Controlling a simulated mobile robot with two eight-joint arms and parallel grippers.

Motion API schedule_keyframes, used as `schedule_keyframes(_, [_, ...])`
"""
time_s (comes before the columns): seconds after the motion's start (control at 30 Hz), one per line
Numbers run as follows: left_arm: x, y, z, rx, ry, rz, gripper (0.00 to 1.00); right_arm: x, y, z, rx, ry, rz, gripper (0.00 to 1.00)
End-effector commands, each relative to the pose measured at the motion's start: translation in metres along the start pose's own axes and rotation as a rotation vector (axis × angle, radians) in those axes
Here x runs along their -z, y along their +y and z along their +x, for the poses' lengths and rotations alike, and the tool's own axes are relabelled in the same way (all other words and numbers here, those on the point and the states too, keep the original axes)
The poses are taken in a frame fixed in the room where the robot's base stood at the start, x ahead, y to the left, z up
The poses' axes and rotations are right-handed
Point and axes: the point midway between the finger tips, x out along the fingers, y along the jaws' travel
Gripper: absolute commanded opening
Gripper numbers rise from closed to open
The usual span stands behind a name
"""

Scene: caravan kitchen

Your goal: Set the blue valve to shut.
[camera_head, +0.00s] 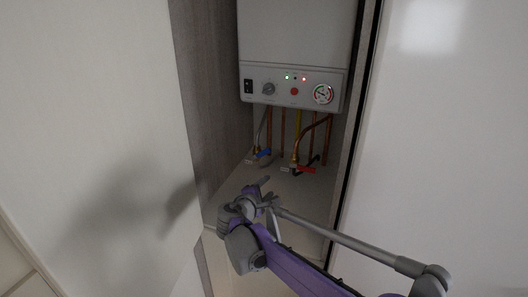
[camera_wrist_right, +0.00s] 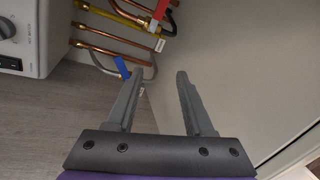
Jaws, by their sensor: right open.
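The blue valve handle (camera_head: 263,153) is a small lever on the left pipe fitting under the boiler, pointing to the right in the head view. In the wrist view the blue handle (camera_wrist_right: 121,67) shows just beyond the tip of the left-hand finger, not between the fingers. My right gripper (camera_head: 264,188) is in front of and below the valve in the head view. In the wrist view my right gripper (camera_wrist_right: 160,73) is open with nothing between its fingers. I cannot tell its exact distance from the handle. My left gripper is not in view.
A red valve handle (camera_head: 306,170) sits to the right of the blue one. The boiler (camera_head: 293,60) hangs above, with copper pipes (camera_head: 283,135) below it. The grey cupboard wall (camera_head: 212,80) is on the left and a white panel (camera_head: 440,120) on the right, leaving a narrow opening.

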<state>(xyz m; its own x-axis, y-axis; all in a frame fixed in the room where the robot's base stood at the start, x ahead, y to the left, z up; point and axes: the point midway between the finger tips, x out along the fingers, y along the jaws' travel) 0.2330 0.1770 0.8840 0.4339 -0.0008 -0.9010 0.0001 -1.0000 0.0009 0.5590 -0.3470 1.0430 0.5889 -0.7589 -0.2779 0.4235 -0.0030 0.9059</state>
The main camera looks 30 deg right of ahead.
Motion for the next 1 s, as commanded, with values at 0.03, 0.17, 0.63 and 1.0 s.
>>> schedule_keyframes(0.03, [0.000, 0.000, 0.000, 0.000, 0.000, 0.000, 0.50, 0.013, 0.014, 0.015, -0.060, -0.018, -0.072, 0.53])
schedule_keyframes(0.17, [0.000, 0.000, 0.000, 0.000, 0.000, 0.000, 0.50, 0.036, 0.041, 0.036, -0.188, -0.063, -0.230, 0.53])
schedule_keyframes(0.63, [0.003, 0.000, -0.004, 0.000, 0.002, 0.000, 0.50, 0.049, 0.068, 0.086, -0.271, -0.099, -0.335, 0.53])
schedule_keyframes(1.0, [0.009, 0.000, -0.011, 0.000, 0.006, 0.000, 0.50, 0.046, 0.084, 0.143, -0.271, -0.097, -0.334, 0.53])
